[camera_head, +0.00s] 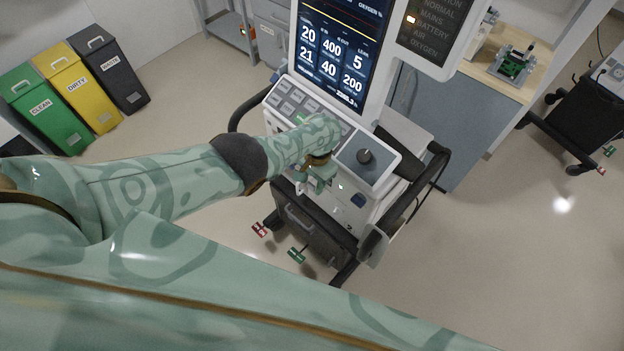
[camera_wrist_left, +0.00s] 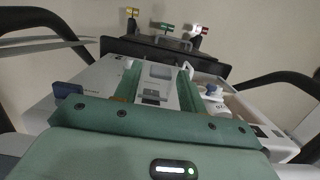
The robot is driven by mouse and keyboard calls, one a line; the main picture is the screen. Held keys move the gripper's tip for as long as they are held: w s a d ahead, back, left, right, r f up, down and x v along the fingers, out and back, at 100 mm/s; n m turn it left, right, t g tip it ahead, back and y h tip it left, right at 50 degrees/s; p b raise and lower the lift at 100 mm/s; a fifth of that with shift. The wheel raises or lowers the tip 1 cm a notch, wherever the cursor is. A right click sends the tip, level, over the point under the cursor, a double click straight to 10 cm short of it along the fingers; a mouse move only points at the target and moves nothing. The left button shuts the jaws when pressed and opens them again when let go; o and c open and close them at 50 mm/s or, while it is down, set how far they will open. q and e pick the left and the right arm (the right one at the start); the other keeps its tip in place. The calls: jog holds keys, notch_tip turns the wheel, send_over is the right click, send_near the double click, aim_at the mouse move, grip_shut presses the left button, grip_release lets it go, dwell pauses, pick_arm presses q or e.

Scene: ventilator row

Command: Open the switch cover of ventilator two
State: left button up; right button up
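A ventilator (camera_head: 385,165) with a lit screen (camera_head: 337,50) stands in the middle of the head view. Its number cannot be read. My left gripper (camera_head: 318,186) is at the front face below its button panel. In the left wrist view, the green fingers (camera_wrist_left: 157,88) are apart, pointing at the front face. A small pale rectangular fitting with a dark lower part (camera_wrist_left: 155,84), which looks like the switch cover, shows between them. It appears closed, but I cannot be sure. Contact with the fingers cannot be told. My right gripper is not in view.
Dark handle bars (camera_head: 436,165) flank the ventilator. A wooden-topped bench (camera_head: 497,82) stands behind right. Clean, dirty and waste bins (camera_head: 78,88) stand far left.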

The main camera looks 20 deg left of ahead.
pick_arm(q)
jog(key=shift+w, duration=0.1)
notch_tip(320, 180, up, 16)
jog(key=w+p, duration=0.2)
jog(key=p, duration=0.9)
jog(key=shift+d+p, duration=0.35)
jog(key=shift+d, duration=0.1)
jog(key=shift+w, duration=0.1)
jog(key=s+a+f+b, duration=0.1)
jog(key=s+f+b, duration=0.45)
jog(key=f, duration=0.55)
jog(key=s+a+f+n+b, duration=0.1)
jog(key=s+f+b, duration=0.4)
jog(key=f, duration=0.5)
jog(key=s+a+f+b, duration=0.2)
jog(key=s+f+b, duration=0.2)
jog(key=s+f, duration=0.5)
jog(key=s+a+f+t+b, duration=0.1)
jog(key=s+a+f+b, duration=0.1)
jog(key=s+f+b, duration=0.4)
jog(key=s+a+f+t+b, duration=0.1)
jog(key=s+a+f+b, duration=0.2)
jog(key=s+f+b, duration=0.4)
jog(key=s+f, duration=0.9)
jog(key=s, duration=0.4)
jog(key=shift+s+f+t+h, duration=0.2)
jog(key=shift+f+t+h, duration=0.1)
jog(key=shift+f, duration=0.1)
